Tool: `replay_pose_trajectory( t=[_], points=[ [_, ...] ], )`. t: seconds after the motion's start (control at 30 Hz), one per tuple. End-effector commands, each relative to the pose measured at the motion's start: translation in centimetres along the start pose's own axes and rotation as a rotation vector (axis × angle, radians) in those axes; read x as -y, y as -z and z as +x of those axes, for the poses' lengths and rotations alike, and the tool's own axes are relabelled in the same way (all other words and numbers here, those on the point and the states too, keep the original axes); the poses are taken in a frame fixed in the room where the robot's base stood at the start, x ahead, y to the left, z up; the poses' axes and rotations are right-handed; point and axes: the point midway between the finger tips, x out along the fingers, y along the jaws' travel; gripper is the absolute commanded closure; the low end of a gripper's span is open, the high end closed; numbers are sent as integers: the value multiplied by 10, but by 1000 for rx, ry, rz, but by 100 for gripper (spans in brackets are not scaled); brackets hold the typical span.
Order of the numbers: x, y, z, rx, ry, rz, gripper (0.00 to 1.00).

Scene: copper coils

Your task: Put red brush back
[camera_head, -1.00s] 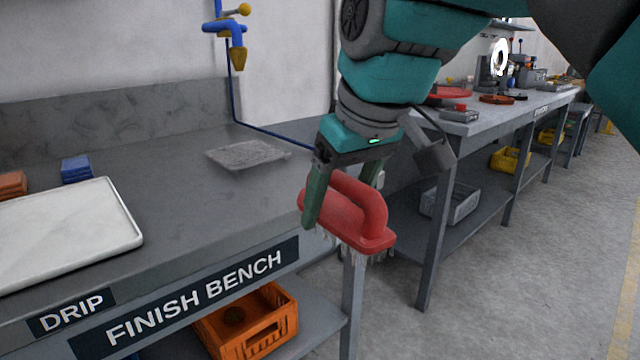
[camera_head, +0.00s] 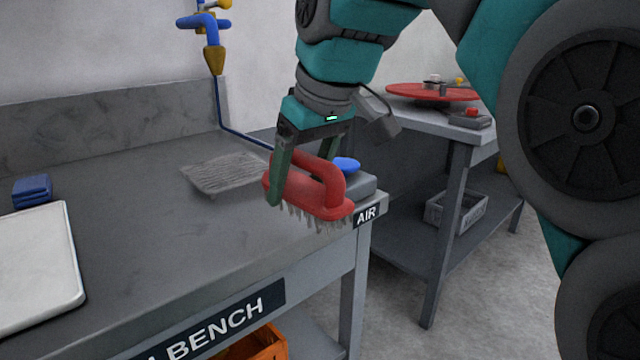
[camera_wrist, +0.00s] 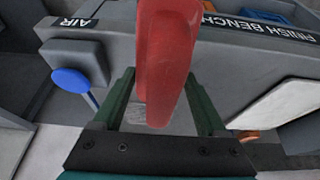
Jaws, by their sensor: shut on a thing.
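The red brush (camera_head: 312,196) has a looped handle and pale bristles pointing down. My gripper (camera_head: 304,165) is shut on its handle and holds it near the right end of the finish bench (camera_head: 150,255). The brush looks roughly level, and I cannot tell how high it is above the top. In the wrist view the red brush (camera_wrist: 165,50) runs between the two green fingers and hides part of the bench. A grey, rough-textured flat pad (camera_head: 228,174) lies on the bench behind and to the left of the brush.
A blue round button (camera_head: 346,164) on a grey box stands by the AIR label (camera_head: 367,215), just right of the brush. A white tray (camera_head: 40,265) and blue block (camera_head: 32,190) are at left. A blue hose (camera_head: 221,115) hangs at the back. The bench middle is clear.

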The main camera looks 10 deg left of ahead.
Motion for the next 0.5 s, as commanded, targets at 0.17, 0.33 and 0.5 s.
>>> replay_pose_trajectory(
  t=[0.17,0.33,0.5],
  points=[
    [-6,32,16,2,1,0,86],
    [-10,54,29,2,1,0,86],
    [-12,62,33,0,0,0,86]
  ],
)
